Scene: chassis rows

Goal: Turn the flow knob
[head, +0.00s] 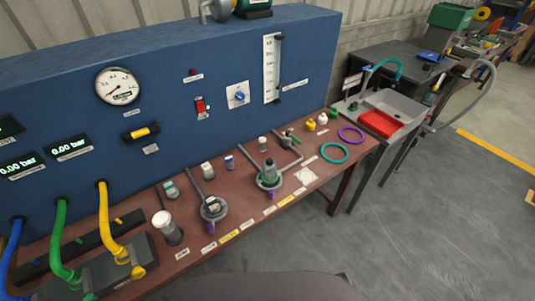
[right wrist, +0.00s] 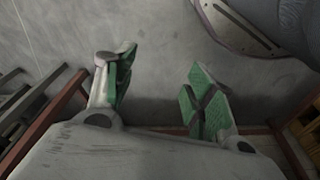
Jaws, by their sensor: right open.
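A blue knob (head: 239,96) sits on a white square plate on the blue panel (head: 320,40), just left of a tall clear flow tube (head: 272,68). A small dark fitting (head: 278,101) is at the tube's foot. The labels are too small to read, so I cannot tell which of these is named the flow knob. My right gripper (right wrist: 155,80) is open and empty in the right wrist view, its green-padded fingers wide apart over grey floor. It does not show in the head view, and no knob shows in the wrist view. My left gripper is not in view.
A red switch (head: 201,107) and a round gauge (head: 117,86) are left of the knob. The brown bench (head: 265,225) below carries fittings, valves and rings. Blue, green and yellow hoses (head: 62,235) rise at the left. A sink (head: 390,110) stands right, with open floor in front.

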